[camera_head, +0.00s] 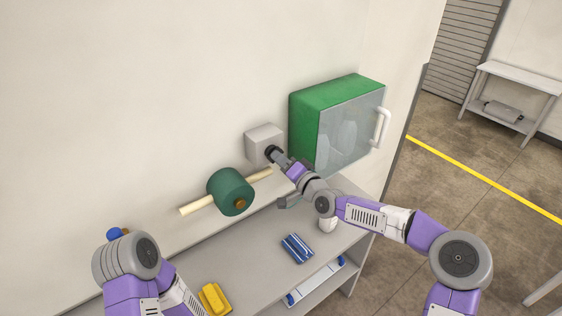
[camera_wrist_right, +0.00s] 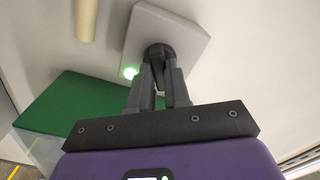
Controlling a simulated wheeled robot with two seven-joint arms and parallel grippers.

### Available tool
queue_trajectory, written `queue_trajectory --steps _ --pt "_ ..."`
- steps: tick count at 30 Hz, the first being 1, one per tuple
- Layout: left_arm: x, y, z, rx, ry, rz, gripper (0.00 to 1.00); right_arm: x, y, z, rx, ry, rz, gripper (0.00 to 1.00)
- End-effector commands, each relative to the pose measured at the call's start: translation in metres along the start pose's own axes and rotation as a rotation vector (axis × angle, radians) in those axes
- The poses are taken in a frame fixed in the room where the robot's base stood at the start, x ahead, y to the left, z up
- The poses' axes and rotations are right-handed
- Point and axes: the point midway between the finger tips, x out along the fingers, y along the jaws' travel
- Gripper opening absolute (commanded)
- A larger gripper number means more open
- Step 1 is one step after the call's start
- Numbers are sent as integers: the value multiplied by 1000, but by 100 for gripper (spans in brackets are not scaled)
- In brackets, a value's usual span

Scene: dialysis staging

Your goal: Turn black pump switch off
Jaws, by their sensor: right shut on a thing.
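The black pump switch (camera_wrist_right: 160,53) is a round dark knob on a light grey wall box (camera_head: 261,140). A green light (camera_wrist_right: 130,71) glows on the box beside the knob in the right wrist view. My right gripper (camera_head: 275,156) is at the front of the box, with its fingers shut on the knob. The fingers also show in the right wrist view (camera_wrist_right: 160,80), one on each side of the knob's lower part. The knob's exact angle is hard to tell behind the fingers. My left arm comes in at the lower left, and its gripper is out of view.
A green cabinet (camera_head: 305,116) with a clear door and white handle (camera_head: 382,129) hangs right of the box. A green pump-like cylinder (camera_head: 229,191) on a cream pipe (camera_head: 197,205) is to the left. Below, the grey bench (camera_head: 245,255) holds a blue striped packet (camera_head: 297,248) and a yellow item (camera_head: 214,299).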

Motion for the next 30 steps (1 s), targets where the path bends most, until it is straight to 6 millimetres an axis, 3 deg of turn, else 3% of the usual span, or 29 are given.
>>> queue_trajectory --steps 8,18,30 --pt "29 -11 -1 0 0 0 43 0 3 2 -151 3 -2 0" --pt "70 -26 -3 0 0 0 43 0 3 2 -460 3 -2 0" --pt "93 -35 -4 0 0 0 43 0 2 0 -809 1 0 0"
